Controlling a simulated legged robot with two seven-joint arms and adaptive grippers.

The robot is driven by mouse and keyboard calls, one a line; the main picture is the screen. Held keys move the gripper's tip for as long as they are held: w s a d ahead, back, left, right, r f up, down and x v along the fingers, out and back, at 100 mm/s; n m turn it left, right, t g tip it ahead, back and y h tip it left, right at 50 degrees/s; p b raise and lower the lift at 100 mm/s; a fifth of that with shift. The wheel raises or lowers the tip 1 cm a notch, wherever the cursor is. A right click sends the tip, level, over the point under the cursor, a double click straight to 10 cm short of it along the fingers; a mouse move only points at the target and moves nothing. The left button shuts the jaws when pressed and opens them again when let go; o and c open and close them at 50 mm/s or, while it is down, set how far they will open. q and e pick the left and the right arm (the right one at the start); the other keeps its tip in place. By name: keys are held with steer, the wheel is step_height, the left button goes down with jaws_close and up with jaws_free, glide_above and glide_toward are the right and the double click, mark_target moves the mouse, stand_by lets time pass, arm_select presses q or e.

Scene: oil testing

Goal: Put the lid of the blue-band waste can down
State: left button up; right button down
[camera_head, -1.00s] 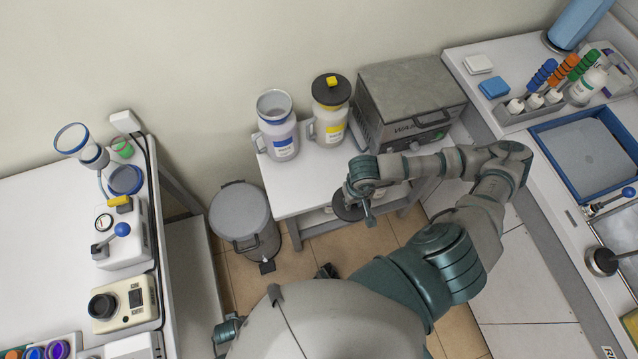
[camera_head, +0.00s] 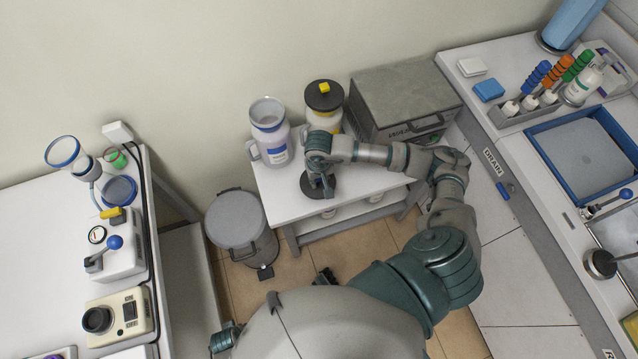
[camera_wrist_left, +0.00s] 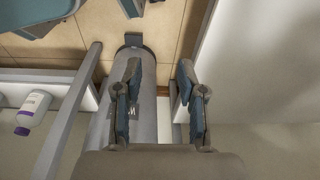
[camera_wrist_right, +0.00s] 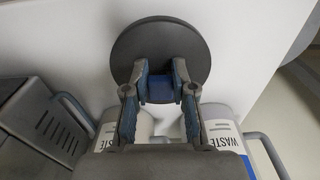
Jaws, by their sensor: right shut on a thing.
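The blue-band waste can (camera_head: 270,140) stands on the small white table with its top open. Its lid, a dark round disc (camera_wrist_right: 160,35) with a blue knob (camera_wrist_right: 160,90), is in my right gripper (camera_wrist_right: 160,82), shut on the knob. In the head view, the lid (camera_head: 327,189) is over the table's front part, in front of the cans; the gripper (camera_head: 320,178) partly hides it. I cannot tell whether it touches the table. My left gripper (camera_wrist_left: 159,75) is open and empty, away from the table.
The yellow-band can (camera_head: 325,108), with a dark lid and yellow knob, stands beside the blue-band can. A grey oven (camera_head: 405,95) is to its right. The white tabletop (camera_head: 280,185) is clear at front left. A grey pedal bin (camera_head: 237,220) stands on the floor left of it.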

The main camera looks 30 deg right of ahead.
mark_target(318, 185)
steer(key=shift+s+a+f, duration=0.1)
steer(key=shift+a+f, duration=0.1)
steer(key=shift+f, duration=0.45)
steer(key=shift+a+f, duration=0.15)
steer(key=shift+f, duration=0.45)
steer(key=shift+a+f, duration=0.15)
steer(key=shift+a, duration=0.45)
steer(key=c, duration=1.1)
jaws_free()
steer(key=shift+d, duration=0.35)
steer(key=shift+o, duration=0.7)
steer(key=shift+d+f, duration=0.1)
steer(key=shift+d, duration=0.3)
steer(key=shift+a, duration=0.6)
steer(key=shift+r, duration=0.35)
arm_select(q)
steer(key=shift+s+a+f+p, duration=0.35)
steer(key=shift+a+f, duration=0.25)
steer(key=shift+f, duration=0.2)
arm_select(e)
step_height(318, 185, up, 12)
steer(key=shift+s+f, duration=0.15)
